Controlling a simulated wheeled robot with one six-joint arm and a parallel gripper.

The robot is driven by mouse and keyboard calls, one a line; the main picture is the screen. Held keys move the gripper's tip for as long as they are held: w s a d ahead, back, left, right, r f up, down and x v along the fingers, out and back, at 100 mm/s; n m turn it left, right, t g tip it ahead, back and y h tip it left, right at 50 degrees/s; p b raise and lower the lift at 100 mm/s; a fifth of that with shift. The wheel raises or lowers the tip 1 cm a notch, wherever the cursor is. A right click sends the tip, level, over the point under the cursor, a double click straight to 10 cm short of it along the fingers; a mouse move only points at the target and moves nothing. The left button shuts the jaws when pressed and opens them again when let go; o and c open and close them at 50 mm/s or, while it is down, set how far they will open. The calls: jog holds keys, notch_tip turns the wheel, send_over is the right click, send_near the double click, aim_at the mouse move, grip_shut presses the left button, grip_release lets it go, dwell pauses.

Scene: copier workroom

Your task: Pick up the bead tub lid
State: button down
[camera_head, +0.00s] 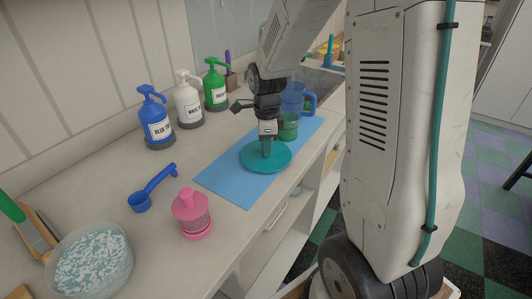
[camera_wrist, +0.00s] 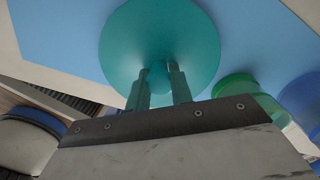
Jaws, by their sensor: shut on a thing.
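The bead tub lid is a round teal disc (camera_head: 258,163) with a small knob, over the blue mat (camera_head: 222,183). I cannot tell whether it touches the mat or hangs just above it. In the wrist view the lid (camera_wrist: 150,30) faces the camera nearly flat. My gripper (camera_head: 267,146) comes down from above onto the lid's middle. In the wrist view its two fingers (camera_wrist: 158,82) are closed on either side of the knob. A clear tub (camera_head: 128,278) of teal and white pieces stands open at the lower left.
A green cup (camera_head: 289,130) and blue jug (camera_head: 293,98) stand close behind the lid. Blue (camera_head: 157,128), white (camera_head: 188,105) and green (camera_head: 215,90) pump bottles line the wall. The counter's front edge is near.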

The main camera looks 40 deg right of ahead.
jog(key=shift+r, duration=0.15)
jog(key=shift+r, duration=0.7)
jog(key=shift+s+r, duration=0.2)
jog(key=shift+r, duration=0.85)
jog(key=s+d+r, duration=0.1)
jog(key=s+d, duration=0.1)
jog(key=s, duration=1.3)
jog(key=shift+s+d, duration=0.2)
jog(key=shift+d, duration=0.2)
jog(key=shift+r, duration=0.15)
